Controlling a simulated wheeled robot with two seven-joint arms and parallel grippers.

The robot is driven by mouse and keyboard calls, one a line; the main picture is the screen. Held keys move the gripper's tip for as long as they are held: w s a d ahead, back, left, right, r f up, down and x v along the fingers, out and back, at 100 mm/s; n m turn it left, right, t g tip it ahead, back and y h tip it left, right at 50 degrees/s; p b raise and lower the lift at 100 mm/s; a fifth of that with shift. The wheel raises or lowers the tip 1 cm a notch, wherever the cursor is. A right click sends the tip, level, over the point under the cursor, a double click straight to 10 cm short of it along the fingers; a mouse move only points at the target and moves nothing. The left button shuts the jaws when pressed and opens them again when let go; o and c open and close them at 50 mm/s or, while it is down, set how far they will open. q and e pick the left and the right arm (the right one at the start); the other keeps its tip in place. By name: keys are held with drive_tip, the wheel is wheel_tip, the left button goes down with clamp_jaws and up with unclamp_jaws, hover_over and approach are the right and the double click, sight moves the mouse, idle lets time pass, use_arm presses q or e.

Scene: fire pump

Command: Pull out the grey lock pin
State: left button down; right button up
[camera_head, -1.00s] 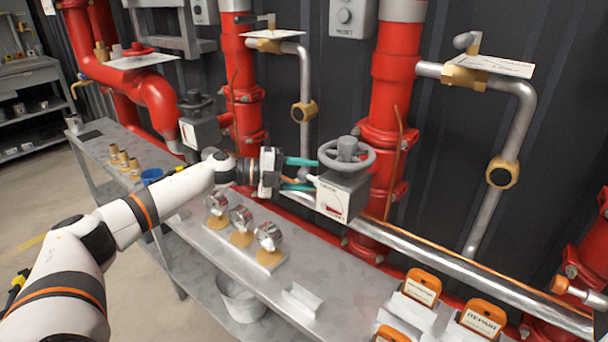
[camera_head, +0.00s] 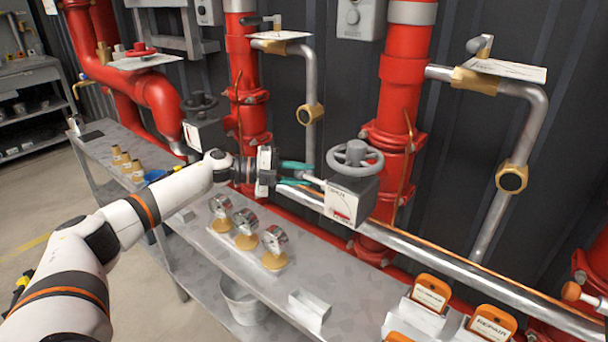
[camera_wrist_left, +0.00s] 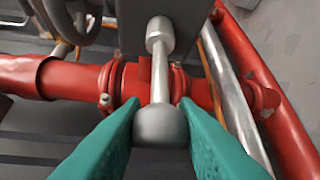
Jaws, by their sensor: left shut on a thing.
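The grey lock pin (camera_wrist_left: 158,80) shows in the left wrist view as a pale shaft with a round knob, pointing at the dark valve housing. My left gripper (camera_wrist_left: 160,112) has its green fingers shut on the knob, one on each side. In the head view the pin (camera_head: 314,180) is a short light piece between the left gripper (camera_head: 304,174) and the grey valve box (camera_head: 343,205) with a handwheel (camera_head: 357,156) on top. Whether its far end is still inside the box I cannot tell. My right gripper is not in view.
Red pipes (camera_head: 400,90) and a long silver pipe (camera_head: 450,270) stand close behind the valve. Below my left arm, a metal bench (camera_head: 255,285) holds several gauges (camera_head: 245,222) and orange-tagged holders (camera_head: 432,290). Another handwheel valve (camera_head: 203,125) is at the left.

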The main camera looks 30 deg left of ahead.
use_arm(q)
drive_tip(key=shift+a, duration=0.25)
drive_tip(key=shift+d, duration=0.1)
drive_tip(key=c, duration=1.5)
unclamp_jaws()
drive_tip(key=o, duration=0.4)
drive_tip(key=shift+s, duration=0.1)
